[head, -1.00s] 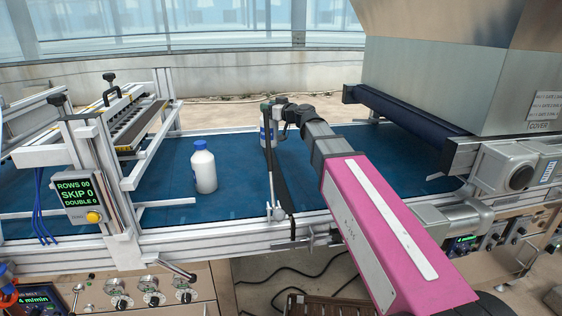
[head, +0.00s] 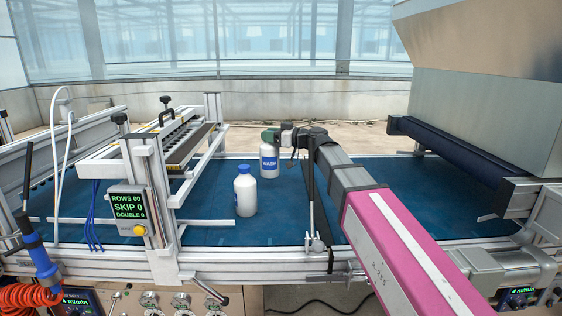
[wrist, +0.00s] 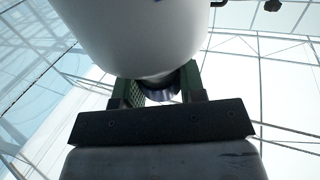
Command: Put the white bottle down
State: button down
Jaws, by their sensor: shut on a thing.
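A white bottle with a blue WASH label (head: 269,163) is in my gripper (head: 271,138) in the head view. It is upright over the far part of the blue belt (head: 350,215). Whether its base touches the belt I cannot tell. In the wrist view the white bottle (wrist: 140,35) fills the top middle, between the green fingers of my gripper (wrist: 160,88). A second white bottle with a blue cap (head: 245,195) stands upright on the belt, nearer and slightly left, apart from the held one.
The seeder frame (head: 160,165) with its display (head: 128,212) stands left. A thin upright post (head: 311,190) stands right of the bottles at the near rail. A dark roller (head: 450,150) and a metal hopper (head: 490,95) are at the right. Belt right of the post is clear.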

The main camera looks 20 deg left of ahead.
aim_at(271, 153)
jog(key=shift+f, duration=3.55)
jog(key=c, duration=0.7)
grip_release()
jog(key=shift+d, duration=0.15)
jog(key=s+d, duration=0.1)
jog(key=d, duration=1)
jog(key=shift+d, duration=0.35)
